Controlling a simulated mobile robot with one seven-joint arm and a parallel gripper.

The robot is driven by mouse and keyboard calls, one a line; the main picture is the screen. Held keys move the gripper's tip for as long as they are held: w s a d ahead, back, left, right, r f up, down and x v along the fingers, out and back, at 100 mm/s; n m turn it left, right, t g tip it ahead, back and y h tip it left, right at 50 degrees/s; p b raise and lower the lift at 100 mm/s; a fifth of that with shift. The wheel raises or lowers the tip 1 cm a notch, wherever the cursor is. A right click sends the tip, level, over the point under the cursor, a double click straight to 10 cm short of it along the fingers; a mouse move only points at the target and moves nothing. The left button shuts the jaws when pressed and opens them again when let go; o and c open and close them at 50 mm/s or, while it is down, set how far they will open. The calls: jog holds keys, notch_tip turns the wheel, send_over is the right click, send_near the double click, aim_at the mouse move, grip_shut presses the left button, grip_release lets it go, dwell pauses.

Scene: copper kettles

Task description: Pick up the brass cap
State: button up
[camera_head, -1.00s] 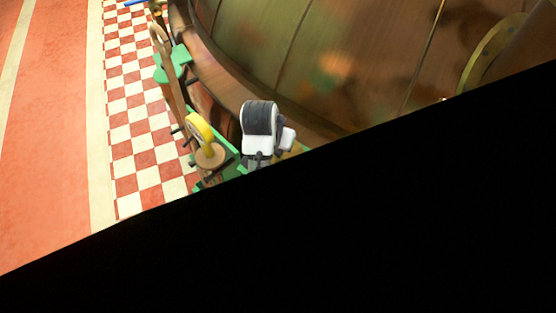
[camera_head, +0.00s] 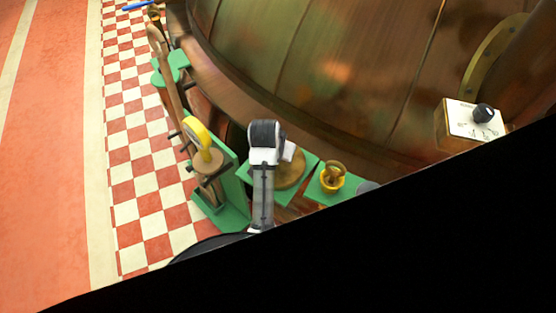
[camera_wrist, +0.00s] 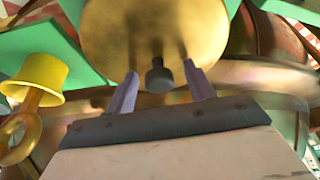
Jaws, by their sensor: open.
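The brass cap (camera_wrist: 215,30) is a wide, round brass disc with a short dark knob (camera_wrist: 157,76) at its middle, in the upper middle of the wrist view. In the head view the brass disc (camera_head: 291,172) sits on a green pad, partly hidden by my arm. My gripper (camera_wrist: 160,69) is open. Its two pale fingers stand apart, one on each side of the dark knob in the picture. I see no grip on it, and cannot tell whether the fingertips touch the disc.
A yellow cup with a brass ring (camera_head: 332,180) stands on the neighbouring green pad; it also shows in the wrist view (camera_wrist: 38,75). A dial box (camera_head: 473,121) is at right. Black covers the lower right.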

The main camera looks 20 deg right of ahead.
grip_shut()
jog(key=shift+r, duration=0.1)
jog(key=shift+r, duration=0.1)
dwell(0.3)
jog(key=shift+w+r, duration=0.1)
jog(key=shift+r, duration=0.5)
notch_tip(320, 180, up, 8)
jog(key=shift+p, duration=0.3)
notch_tip(320, 180, up, 11)
jog(key=p, duration=1)
jog(key=shift+f+p, duration=0.2)
jog(key=shift+p, duration=0.15)
